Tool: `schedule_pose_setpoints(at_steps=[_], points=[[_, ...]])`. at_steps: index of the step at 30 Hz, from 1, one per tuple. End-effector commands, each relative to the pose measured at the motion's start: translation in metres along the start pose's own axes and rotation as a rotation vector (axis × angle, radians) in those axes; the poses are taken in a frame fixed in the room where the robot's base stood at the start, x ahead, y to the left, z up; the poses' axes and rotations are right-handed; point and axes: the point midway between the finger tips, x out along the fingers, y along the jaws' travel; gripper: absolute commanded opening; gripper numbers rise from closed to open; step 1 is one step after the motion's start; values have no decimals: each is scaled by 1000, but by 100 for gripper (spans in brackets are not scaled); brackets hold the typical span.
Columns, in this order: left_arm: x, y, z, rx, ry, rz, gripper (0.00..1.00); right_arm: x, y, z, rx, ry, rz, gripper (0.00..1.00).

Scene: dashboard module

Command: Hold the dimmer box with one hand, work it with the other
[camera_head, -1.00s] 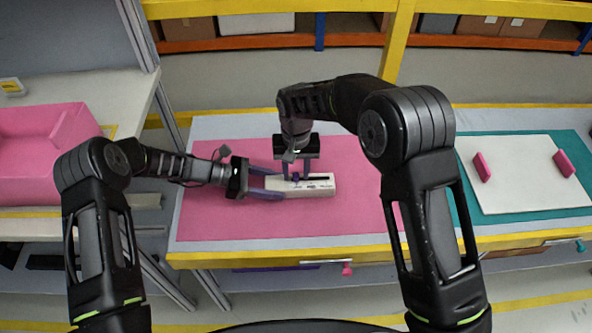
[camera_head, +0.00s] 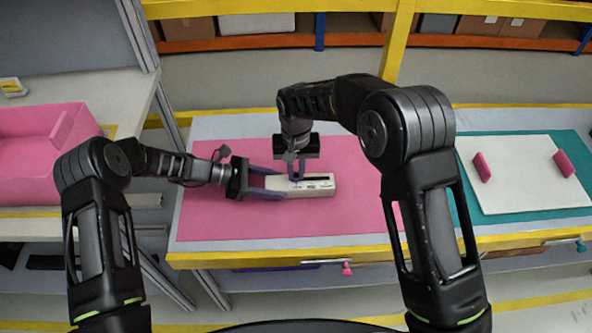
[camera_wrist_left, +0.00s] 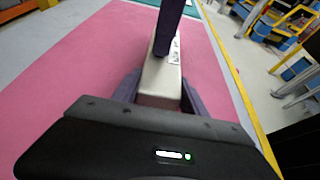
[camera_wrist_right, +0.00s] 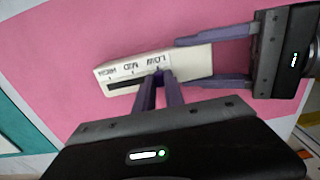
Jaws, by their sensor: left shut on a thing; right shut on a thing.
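The dimmer box (camera_head: 318,188) is a cream oblong lying flat on the pink mat, with a dark slot along its top. The right wrist view shows the box (camera_wrist_right: 198,62) with the printed words LOW, MID and HIGH beside the slot. My left gripper (camera_head: 279,187) is shut on the left end of the box, one finger along each long side. My right gripper (camera_head: 297,179) points down from above, its fingers close together at the LOW end of the slot. It is shut on the slider knob, which the fingertips hide.
The pink mat (camera_head: 225,215) is clear around the box. A white board (camera_head: 520,180) with two pink blocks lies on a teal mat at the right. A pink bin (camera_head: 30,170) stands on the left table. A yellow edge (camera_head: 290,256) runs along the table front.

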Motion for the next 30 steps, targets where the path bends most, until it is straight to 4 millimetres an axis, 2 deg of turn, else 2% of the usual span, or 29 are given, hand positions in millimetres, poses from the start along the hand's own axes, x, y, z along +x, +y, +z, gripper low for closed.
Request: schedule_pose_setpoints(at_steps=[19, 22, 27, 30], points=[[0, 0, 0, 0, 1, 0, 0, 0, 1, 0, 0, 1, 0, 0], [0, 0, 0, 0, 1, 1, 0, -1, 10, -1, 2, 1, 0, 0], [0, 0, -1, 0, 1, 1, 0, -1, 36, -1, 3, 2, 0, 0], [-1, 0, -1, 0, 1, 1, 0, 0, 41, 0, 1, 1, 1, 0]])
